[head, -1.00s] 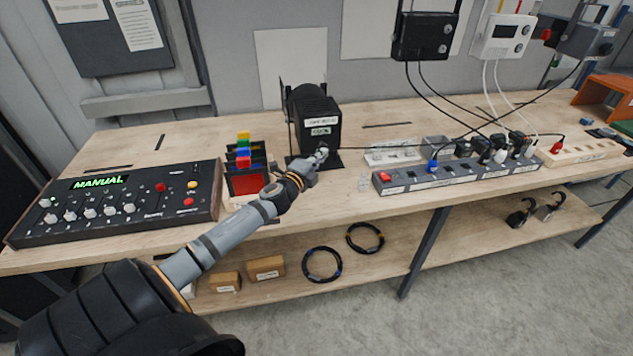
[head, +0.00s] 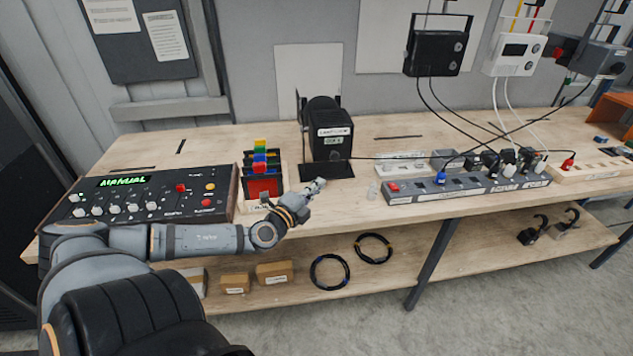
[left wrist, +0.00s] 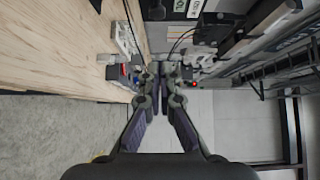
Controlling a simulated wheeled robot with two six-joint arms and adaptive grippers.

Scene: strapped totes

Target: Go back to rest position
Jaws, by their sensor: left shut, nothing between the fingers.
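My left gripper (head: 317,186) is shut and empty. In the head view it hangs over the front part of the bench, just in front of the black lamp-like box (head: 328,134) and to the right of the rack with coloured blocks (head: 264,181). A gap shows between the gripper and the box. In the left wrist view the two fingers (left wrist: 160,90) are together with nothing between them. My right gripper is in neither view.
A control panel (head: 139,192) reading MANUAL lies on the bench at left, close behind my left arm. A power strip (head: 460,187) with several plugs lies at right, its cables running up to wall boxes (head: 436,53). Black cable coils (head: 329,271) and cartons (head: 274,272) lie on the lower shelf.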

